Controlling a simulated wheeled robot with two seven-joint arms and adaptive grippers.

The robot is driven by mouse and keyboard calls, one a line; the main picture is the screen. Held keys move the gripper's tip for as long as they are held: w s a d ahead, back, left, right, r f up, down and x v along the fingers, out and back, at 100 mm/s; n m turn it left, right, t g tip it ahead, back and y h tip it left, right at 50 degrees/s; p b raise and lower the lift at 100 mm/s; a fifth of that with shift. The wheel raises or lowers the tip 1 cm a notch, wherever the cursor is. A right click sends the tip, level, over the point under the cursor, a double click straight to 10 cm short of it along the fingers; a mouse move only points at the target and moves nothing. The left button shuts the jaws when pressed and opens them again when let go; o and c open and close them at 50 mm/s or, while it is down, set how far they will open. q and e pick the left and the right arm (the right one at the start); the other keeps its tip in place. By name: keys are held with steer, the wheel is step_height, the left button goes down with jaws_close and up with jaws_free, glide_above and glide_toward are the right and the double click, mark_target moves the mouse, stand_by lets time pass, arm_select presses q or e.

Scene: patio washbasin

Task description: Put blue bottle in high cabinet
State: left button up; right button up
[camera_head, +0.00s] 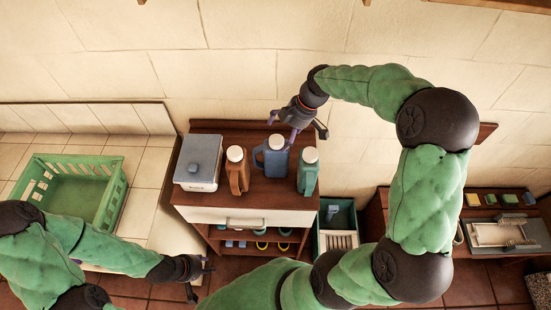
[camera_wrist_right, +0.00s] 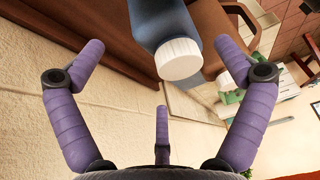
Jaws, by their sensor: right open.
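The blue bottle (camera_head: 275,160) has a white cap and a side handle. It stands upright on the wooden cabinet top between a brown bottle (camera_head: 237,172) and a teal bottle (camera_head: 308,178). My right gripper (camera_head: 296,131) is open and empty, just above and behind the blue bottle. In the right wrist view the purple fingers (camera_wrist_right: 165,75) are spread, with the blue bottle (camera_wrist_right: 170,18) and its cap ahead of them, apparently not gripped. My left gripper (camera_head: 197,277) appears open and empty at the lower left, away from the bottles. No high cabinet shows clearly; only a wooden edge (camera_head: 505,4) is at the top right.
A grey-blue lidded box (camera_head: 198,160) stands left of the bottles. A green crate (camera_head: 110,205) rests on the tiled counter at left. A lower table (camera_head: 465,245) with sponges is at far right. The wall is close behind.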

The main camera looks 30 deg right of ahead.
mark_target(271, 157)
steer(key=shift+x, duration=2.95)
steer(key=c, duration=1.6)
steer(key=shift+r, duration=0.1)
steer(key=shift+r, duration=0.1)
